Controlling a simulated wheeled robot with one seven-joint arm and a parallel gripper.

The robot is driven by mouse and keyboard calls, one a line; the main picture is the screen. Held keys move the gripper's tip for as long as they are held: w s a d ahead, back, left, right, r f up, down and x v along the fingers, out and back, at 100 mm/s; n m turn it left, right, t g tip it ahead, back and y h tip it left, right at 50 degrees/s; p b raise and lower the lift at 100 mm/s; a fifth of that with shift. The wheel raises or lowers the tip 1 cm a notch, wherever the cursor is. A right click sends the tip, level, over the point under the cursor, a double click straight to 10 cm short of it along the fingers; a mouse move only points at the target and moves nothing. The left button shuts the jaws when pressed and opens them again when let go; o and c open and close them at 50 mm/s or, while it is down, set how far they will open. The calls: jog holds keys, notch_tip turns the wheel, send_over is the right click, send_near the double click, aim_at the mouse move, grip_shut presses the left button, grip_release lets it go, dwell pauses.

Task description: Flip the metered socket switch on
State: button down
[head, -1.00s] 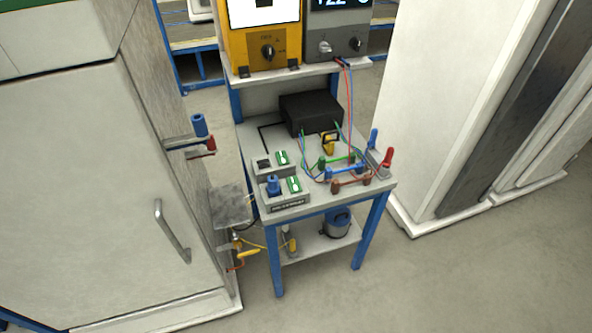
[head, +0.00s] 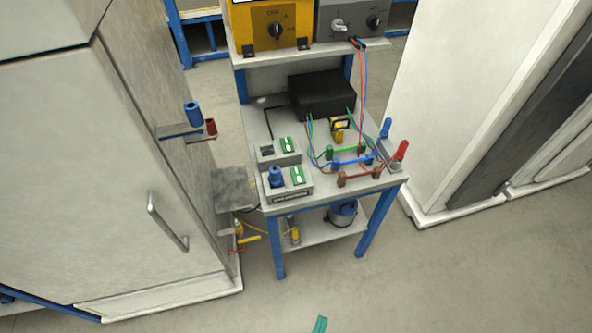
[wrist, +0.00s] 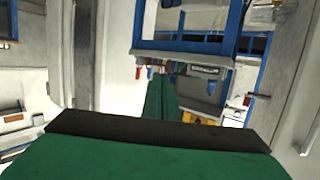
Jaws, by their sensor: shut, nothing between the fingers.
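Two grey socket boxes stand at the front left of the cart top in the head view. The front box (head: 305,188) has a dark label strip, too small to read, a blue plug (head: 276,176) and a green rocker switch (head: 297,175). The rear box (head: 267,160) has a dark socket and a similar green switch (head: 287,144). I cannot tell which is metered, or either switch's position. My gripper (head: 320,324) shows only as a teal tip at the bottom edge, well short of the cart. In the wrist view, its green fingers (wrist: 160,97) are together and empty.
Leads with red, blue, green and brown connectors (head: 352,162) lie right of the boxes, near a black box (head: 322,95). A grey cabinet (head: 75,170) stands left, with a bracket (head: 185,131) sticking out. A white cabinet (head: 450,110) stands right. The front floor is clear.

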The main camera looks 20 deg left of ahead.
jog(key=w+a+f+n+y, duration=0.1)
jog(key=w+a+y, duration=0.25)
jog(key=w, duration=1.35)
jog(key=w+a+r+n+g+y, duration=0.1)
jog(key=w+a+r+n+y, duration=0.5)
jog(key=w+a+r, duration=0.3)
jog(key=w+r, duration=0.1)
jog(key=w, duration=0.3)
jog(key=shift+a, duration=0.25)
jog(key=shift+w+r, duration=0.1)
jog(key=shift+w, duration=0.05)
send_over(296, 175)
jog(key=shift+s+f, duration=0.2)
jog(key=shift+f, duration=0.3)
jog(key=shift+w+f, duration=0.1)
jog(key=shift+f, duration=1.95)
